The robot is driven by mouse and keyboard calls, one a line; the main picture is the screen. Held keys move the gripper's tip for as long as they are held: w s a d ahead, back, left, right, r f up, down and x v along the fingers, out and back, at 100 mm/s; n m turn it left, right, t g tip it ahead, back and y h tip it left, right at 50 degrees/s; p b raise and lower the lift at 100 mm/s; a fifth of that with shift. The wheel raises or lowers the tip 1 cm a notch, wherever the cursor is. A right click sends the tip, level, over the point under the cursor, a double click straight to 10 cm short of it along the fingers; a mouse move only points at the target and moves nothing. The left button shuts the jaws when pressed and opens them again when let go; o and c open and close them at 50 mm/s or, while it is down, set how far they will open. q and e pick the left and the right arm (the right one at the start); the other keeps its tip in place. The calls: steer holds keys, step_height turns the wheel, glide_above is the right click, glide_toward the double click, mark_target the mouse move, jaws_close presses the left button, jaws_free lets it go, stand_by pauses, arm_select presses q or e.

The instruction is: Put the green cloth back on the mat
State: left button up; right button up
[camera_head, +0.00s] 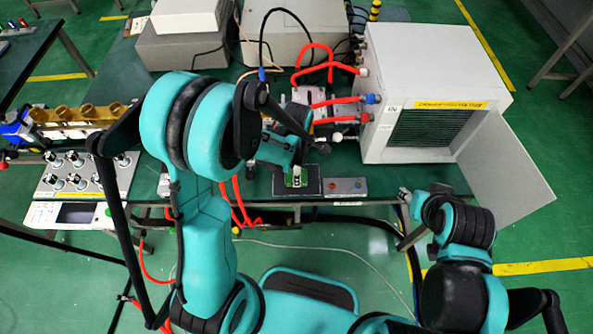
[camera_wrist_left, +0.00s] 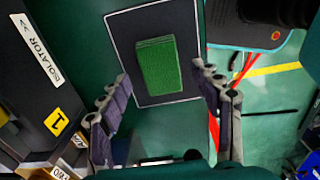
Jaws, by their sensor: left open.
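The green cloth (camera_wrist_left: 158,63) is a folded rectangular block. In the left wrist view it lies inside the pale border of the dark mat (camera_wrist_left: 120,40). In the head view my left arm hides much of that gripper. My right gripper (camera_head: 405,196) is off the table's front edge, away from the mat; its jaws are unclear.
A small grey box (camera_head: 346,186) with buttons sits just right of the mat. A large white cabinet (camera_head: 432,95) with an open door (camera_head: 508,170) stands at the right. Red hoses (camera_head: 330,103) run behind the mat. A dark isolator box (camera_wrist_left: 35,80) is close to my left gripper.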

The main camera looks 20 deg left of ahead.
arm_select(q)
steer(key=s+a+r+m+t+p, duration=0.1)
steer(key=s+r+m+t, duration=0.1)
steer(key=r+m, duration=0.5)
steer(key=s+a+r+m+t+p, duration=0.1)
steer(key=s+a+r+m+t, duration=0.1)
steer(key=s+r+m, duration=0.2)
steer(key=s+a+r+m+t+p, duration=0.1)
steer(key=s+r+m+t, duration=0.2)
steer(key=r+m, duration=0.7)
steer(key=shift+s+a+r, duration=0.4)
steer(key=shift+s+r, duration=0.15)
steer(key=shift+s, duration=0.05)
